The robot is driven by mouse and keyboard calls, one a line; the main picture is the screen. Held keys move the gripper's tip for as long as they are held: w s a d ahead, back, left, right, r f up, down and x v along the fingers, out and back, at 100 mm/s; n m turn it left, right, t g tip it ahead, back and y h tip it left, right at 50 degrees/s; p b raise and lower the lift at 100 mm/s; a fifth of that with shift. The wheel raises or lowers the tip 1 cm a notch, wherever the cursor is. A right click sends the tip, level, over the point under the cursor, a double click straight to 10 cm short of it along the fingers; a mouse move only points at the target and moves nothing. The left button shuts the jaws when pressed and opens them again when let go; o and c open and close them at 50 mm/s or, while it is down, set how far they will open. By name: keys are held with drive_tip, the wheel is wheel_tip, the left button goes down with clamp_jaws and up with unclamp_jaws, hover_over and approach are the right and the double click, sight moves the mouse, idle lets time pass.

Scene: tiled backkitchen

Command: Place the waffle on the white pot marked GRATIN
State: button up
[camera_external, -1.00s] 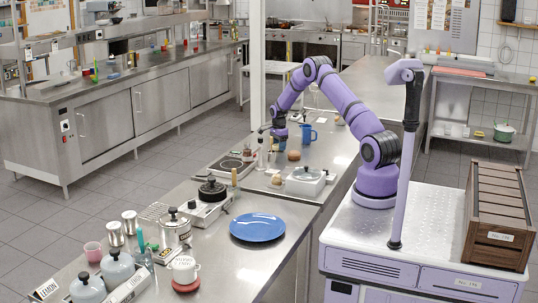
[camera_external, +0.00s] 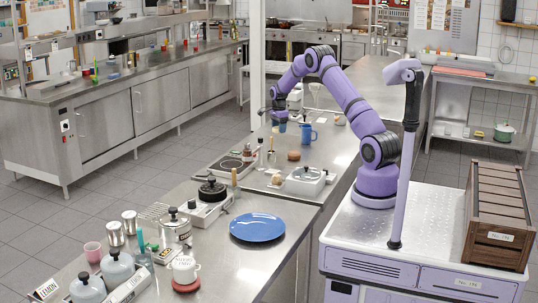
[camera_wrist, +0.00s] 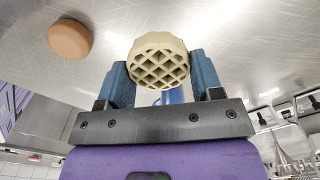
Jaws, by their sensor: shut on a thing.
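The waffle (camera_wrist: 160,62) is pale and round with a grid face. In the wrist view it sits between the two blue fingers of my gripper (camera_wrist: 162,78), which is shut on it. In the external view my gripper (camera_external: 280,124) is above the far part of the steel counter; the waffle cannot be made out there. A smaller white pot (camera_external: 183,270) stands on a red round base near the front. I cannot read GRATIN on either.
A blue mug (camera_external: 307,133) and a brown round item (camera_external: 294,156) are close to my gripper. A blue plate (camera_external: 257,227) lies near the counter's right edge.

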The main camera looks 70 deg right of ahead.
wheel_tip(320, 180, up, 10)
drive_tip(key=w+a+n, duration=0.2)
drive_tip(key=w+a, duration=0.2)
drive_tip(key=a, duration=1)
drive_tip(key=w+a+n, duration=0.2)
drive_tip(key=w+a, duration=0.2)
drive_tip(key=a, duration=1)
drive_tip(key=w+a+n, duration=0.3)
drive_tip(key=w+a, duration=0.1)
drive_tip(key=a, duration=1)
drive_tip(key=s+a+n, duration=0.1)
drive_tip(key=s+a, duration=0.2)
drive_tip(key=a, duration=0.7)
drive_tip(key=s+a+n, duration=0.2)
drive_tip(key=s+a, duration=0.1)
drive_tip(key=a, duration=0.7)
drive_tip(key=s+a+n, duration=0.1)
drive_tip(key=s+a, duration=0.2)
drive_tip(key=a, duration=0.7)
drive_tip(key=s+a+n, duration=0.7)
drive_tip(key=s+a, duration=2.2)
drive_tip(key=s, duration=0.2)
hover_over(182, 260)
wheel_tip(182, 260, down, 7)
drive_tip(key=shift+s+r, duration=0.1)
drive_tip(key=shift+s, duration=0.05)
drive_tip(key=shift+f, duration=1.85)
